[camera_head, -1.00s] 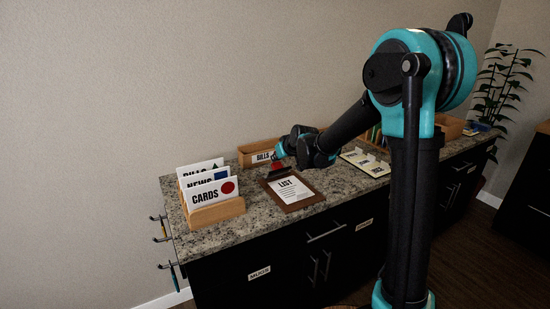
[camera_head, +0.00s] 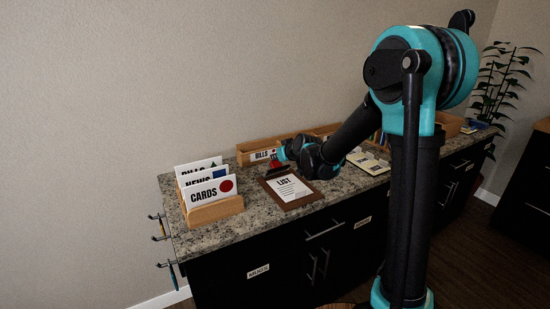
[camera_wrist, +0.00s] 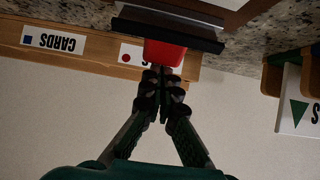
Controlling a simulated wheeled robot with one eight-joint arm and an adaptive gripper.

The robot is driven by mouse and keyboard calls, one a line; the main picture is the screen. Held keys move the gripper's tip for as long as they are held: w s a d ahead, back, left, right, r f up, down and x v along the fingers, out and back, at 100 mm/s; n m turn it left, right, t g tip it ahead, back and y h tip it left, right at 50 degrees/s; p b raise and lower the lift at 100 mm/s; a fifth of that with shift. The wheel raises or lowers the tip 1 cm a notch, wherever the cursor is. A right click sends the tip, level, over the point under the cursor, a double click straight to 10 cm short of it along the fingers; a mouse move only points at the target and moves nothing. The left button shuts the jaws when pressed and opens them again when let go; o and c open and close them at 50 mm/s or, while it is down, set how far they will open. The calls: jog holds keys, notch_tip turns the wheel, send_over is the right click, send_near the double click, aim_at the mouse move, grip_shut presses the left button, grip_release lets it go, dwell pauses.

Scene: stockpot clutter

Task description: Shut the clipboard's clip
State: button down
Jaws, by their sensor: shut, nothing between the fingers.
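The clipboard (camera_head: 300,200) lies on the granite counter, brown with a white sheet marked LIST. Its clip (camera_head: 277,172), a black bar with a red tab, is at the board's back edge. In the wrist view the black bar (camera_wrist: 165,33) crosses the top, with the red tab (camera_wrist: 164,54) below it; a strip of the board (camera_wrist: 228,4) shows above. My gripper (camera_wrist: 163,74) is shut and empty, its fingertips at the red tab's edge; I cannot tell whether they touch. In the head view my gripper (camera_head: 281,154) is just behind the clip. The clip's exact angle is unclear.
A wooden sorter (camera_head: 216,211) with cards stands left of the clipboard. A wooden box (camera_head: 248,149) labelled BILLS stands close behind it. White-labelled items (camera_head: 368,162) lie to the right. Bare counter (camera_head: 258,222) shows between sorter and clipboard.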

aim_at(275, 162)
jog(key=shift+s, duration=0.1)
jog(key=shift+s+d+f, duration=0.2)
jog(key=shift+s+d, duration=0.4)
jog(key=shift+s, duration=0.2)
jog(key=shift+s+d+f+t+y, duration=0.15)
jog(key=shift+s+d+t+y, duration=0.2)
jog(key=shift+t, duration=0.35)
jog(key=shift+s, duration=0.25)
jog(key=shift+w, duration=0.1)
jog(key=shift+w+a+f, duration=0.2)
jog(key=shift+w+a, duration=0.2)
jog(key=shift+w, duration=0.1)
